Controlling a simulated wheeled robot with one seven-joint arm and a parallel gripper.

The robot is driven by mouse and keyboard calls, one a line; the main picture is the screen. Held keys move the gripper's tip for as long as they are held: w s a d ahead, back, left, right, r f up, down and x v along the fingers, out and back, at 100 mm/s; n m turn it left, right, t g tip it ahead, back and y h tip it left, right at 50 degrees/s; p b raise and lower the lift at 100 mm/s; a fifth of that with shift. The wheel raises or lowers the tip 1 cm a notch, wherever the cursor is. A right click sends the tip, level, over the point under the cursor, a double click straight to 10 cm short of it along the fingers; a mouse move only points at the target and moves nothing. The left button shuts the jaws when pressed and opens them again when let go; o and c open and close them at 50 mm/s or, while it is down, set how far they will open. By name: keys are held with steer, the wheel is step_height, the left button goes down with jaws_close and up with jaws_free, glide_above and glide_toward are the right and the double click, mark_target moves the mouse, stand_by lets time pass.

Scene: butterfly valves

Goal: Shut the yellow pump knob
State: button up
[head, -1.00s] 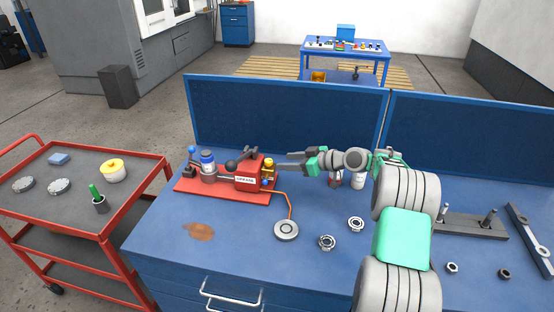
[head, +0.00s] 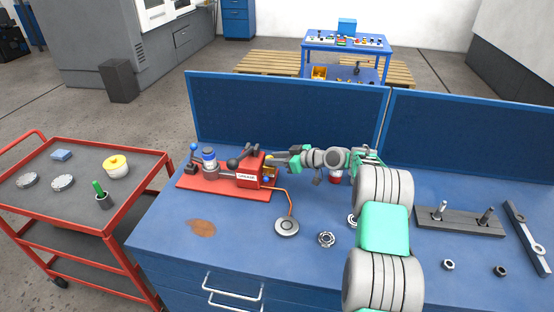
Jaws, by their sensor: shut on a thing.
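The red pump (head: 250,168) with a white label stands on a red base plate (head: 210,182) on the blue workbench. Its yellow knob (head: 269,157) is at the right side of the pump, small and largely covered by my fingers. My gripper (head: 273,159) reaches in from the right and is shut on the yellow knob. The exact knob angle is too small to tell.
An orange hose runs from the pump to a round grey disc (head: 287,227). Several nuts, such as one (head: 327,239), lie in front. A blue panel (head: 285,115) stands behind the pump. A red cart (head: 90,195) is at the left.

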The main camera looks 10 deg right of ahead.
steer(key=shift+a, duration=0.1)
jaws_close()
steer(key=shift+s+a+f+b, duration=0.1)
steer(key=shift+b, duration=0.3)
steer(key=shift+a+m+t+h+b, duration=0.1)
steer(key=shift+m+t+h+b, duration=0.35)
steer(key=shift+m+h, duration=0.2)
steer(key=o, duration=0.7)
jaws_free()
steer(key=shift+s, duration=0.15)
